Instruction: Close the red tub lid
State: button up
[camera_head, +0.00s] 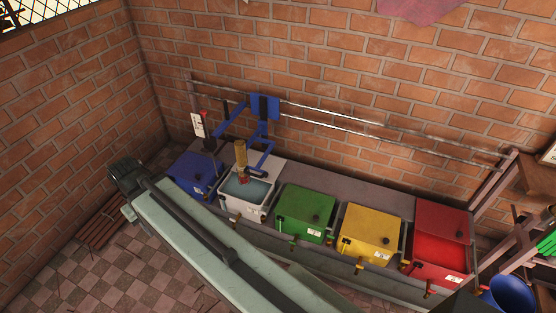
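The red tub (440,262) stands at the right end of a row of coloured tubs along the brick wall. Its red lid (440,218) shows as a broad panel at the back and top, with a small dark knob on its right part. The panel reaches higher than the neighbouring lids and looks tilted up, but I cannot tell how far it stands open. My gripper is not in view.
Yellow (370,228), green (305,208) and blue (190,172) tubs and an open white tub of liquid (245,205) share the row. A long pale-green beam (200,235) crosses the foreground. A blue bucket (510,293) stands at lower right.

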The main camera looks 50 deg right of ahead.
aim_at(434, 218)
jog(key=z, duration=3.45)
jog(key=k, duration=0.7)
jog(key=i, duration=1.4)
jog(key=u, duration=0.75)
